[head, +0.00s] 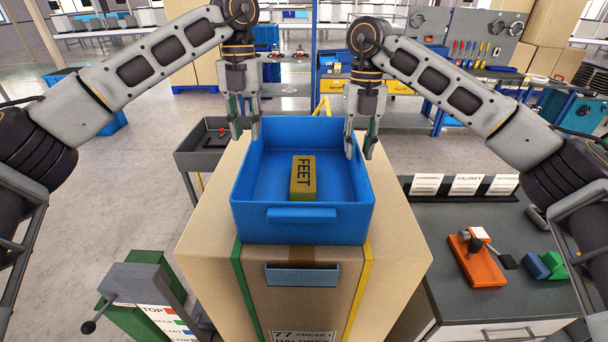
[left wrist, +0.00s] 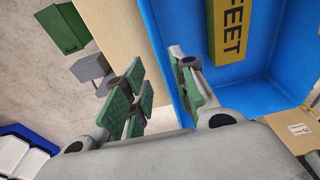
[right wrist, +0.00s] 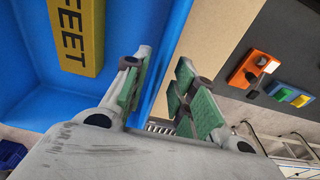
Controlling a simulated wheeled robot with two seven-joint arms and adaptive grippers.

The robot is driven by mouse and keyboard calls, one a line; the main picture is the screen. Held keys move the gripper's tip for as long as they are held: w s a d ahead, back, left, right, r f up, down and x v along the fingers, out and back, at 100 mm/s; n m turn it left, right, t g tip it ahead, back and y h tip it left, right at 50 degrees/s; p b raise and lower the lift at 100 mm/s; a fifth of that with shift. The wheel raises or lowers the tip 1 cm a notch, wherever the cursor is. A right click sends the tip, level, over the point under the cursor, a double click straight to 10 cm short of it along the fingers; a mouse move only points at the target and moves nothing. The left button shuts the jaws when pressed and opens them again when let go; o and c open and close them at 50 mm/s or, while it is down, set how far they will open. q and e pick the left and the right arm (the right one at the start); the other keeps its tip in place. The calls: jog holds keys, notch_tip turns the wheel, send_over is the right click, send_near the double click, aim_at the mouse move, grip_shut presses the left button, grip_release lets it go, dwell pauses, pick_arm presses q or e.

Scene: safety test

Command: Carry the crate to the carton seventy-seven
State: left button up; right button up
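The blue open crate (head: 301,228) sits on top of a large brown carton (head: 205,235) whose front label reads 77. A yellow block marked FEET (head: 303,178) lies inside the crate; it also shows in the left wrist view (left wrist: 230,30) and right wrist view (right wrist: 77,35). My left gripper (head: 245,135) is open at the crate's left wall, one finger inside and one outside. My right gripper (head: 359,155) is open at the right wall in the same way. Both wrist views show gaps between the fingers. Whether any finger touches the wall, I cannot tell.
A dark bench (head: 450,300) at right holds an orange fixture (head: 478,262), coloured blocks and sign cards. A grey tray cart (head: 205,150) stands behind left. A green stand with a lever (head: 140,300) is at front left. Shelves and workbenches line the back. Open floor shows at left.

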jog(key=shift+w+r, duration=0.2)
jog(key=shift+r, duration=1.4)
jog(key=shift+w+r, duration=0.2)
jog(key=shift+r, duration=1.4)
